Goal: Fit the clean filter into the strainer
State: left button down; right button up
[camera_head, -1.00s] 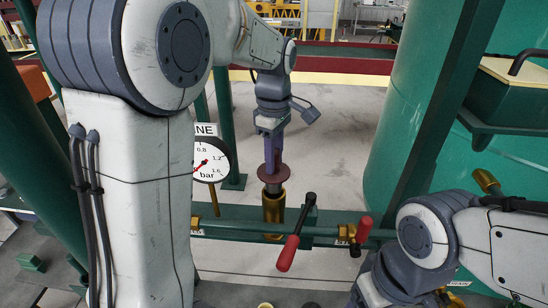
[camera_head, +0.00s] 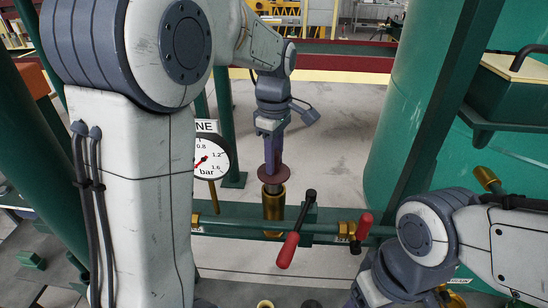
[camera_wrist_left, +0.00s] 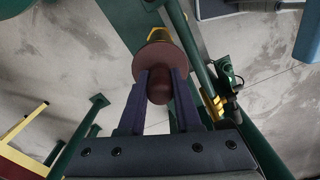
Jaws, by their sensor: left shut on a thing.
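My left gripper (camera_head: 272,150) points straight down and is shut on the filter's dark red knob, which shows between the fingers in the left wrist view (camera_wrist_left: 160,88). The filter has a round brown-red flange (camera_head: 273,173) with a short grey cylinder below it. That cylinder's lower end is hidden in the mouth of the upright brass strainer (camera_head: 274,206). The flange stands slightly above the brass rim, apart from it. In the left wrist view the flange (camera_wrist_left: 178,60) hides most of the brass. My right gripper is out of view.
A pressure gauge (camera_head: 211,157) is at the left. A large green tank (camera_head: 425,120) rises at the right.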

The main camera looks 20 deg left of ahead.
aim_at(274, 176)
pick_arm(q)
jog(key=shift+f+b, duration=1.5)
jog(key=shift+f, duration=0.95)
jog(key=c, duration=0.5)
grip_release()
notch_tip(274, 176, up, 10)
jog(key=shift+r+b, duration=0.2)
jog(key=shift+b, duration=0.4)
